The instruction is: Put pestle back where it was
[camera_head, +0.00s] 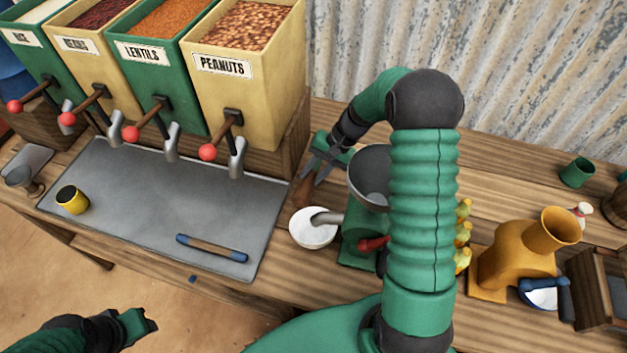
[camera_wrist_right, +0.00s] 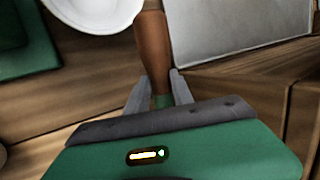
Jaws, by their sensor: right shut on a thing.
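My right gripper (camera_head: 318,172) is shut on a brown rod with a green end, which looks like the pestle (camera_head: 304,190). In the right wrist view the pestle (camera_wrist_right: 152,48) sticks out from between the two fingers (camera_wrist_right: 159,92), its green end between them. It is between the grey tray and the white bowl; I cannot tell whether it touches the table. My left gripper (camera_head: 138,322) is at the lower left, in front of the table and away from the objects; its fingers are unclear.
The grey tray (camera_head: 150,200) holds a yellow cup (camera_head: 72,199) and a blue-ended rod (camera_head: 212,248). Grain dispensers (camera_head: 245,75) stand behind it. A white bowl (camera_head: 313,232) stands by a green grinder (camera_head: 360,235), partly behind my right arm. An orange grinder (camera_head: 520,255) is farther right.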

